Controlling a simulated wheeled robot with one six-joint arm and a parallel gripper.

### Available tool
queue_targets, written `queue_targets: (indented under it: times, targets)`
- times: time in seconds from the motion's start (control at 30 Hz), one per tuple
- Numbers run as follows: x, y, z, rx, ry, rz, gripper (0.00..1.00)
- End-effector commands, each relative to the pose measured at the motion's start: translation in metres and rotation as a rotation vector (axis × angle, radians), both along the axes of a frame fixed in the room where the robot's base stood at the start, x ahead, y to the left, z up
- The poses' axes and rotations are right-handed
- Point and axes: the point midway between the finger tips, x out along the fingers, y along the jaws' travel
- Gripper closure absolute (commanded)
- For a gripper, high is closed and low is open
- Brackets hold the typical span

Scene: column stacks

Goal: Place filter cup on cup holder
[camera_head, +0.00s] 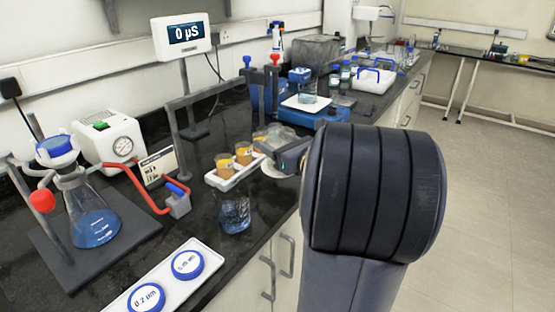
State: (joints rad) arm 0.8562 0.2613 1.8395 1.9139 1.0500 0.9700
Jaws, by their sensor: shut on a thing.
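My gripper (291,158) shows only in part past the left edge of my dark arm, which hides much of it. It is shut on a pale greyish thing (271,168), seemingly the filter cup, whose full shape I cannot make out. A white holder (227,182) with orange-brown cups (224,163) stands just left of it on the black bench, likely the cup holder. The held thing is close to the holder's right end; I cannot tell whether they touch.
A flask with blue liquid (93,220), a white gauge pump (108,142) and a grey frame (178,125) are to the left. A white tray with blue-rimmed discs (168,281) lies near the front edge. A balance (305,108) stands behind.

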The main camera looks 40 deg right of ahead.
Motion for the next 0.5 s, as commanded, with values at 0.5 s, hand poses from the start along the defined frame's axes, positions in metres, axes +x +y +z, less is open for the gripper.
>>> queue_targets:
  times: [0.5]
  targets:
    - [0.000,0.000,-0.037,0.000,-0.001,0.000,0.64]
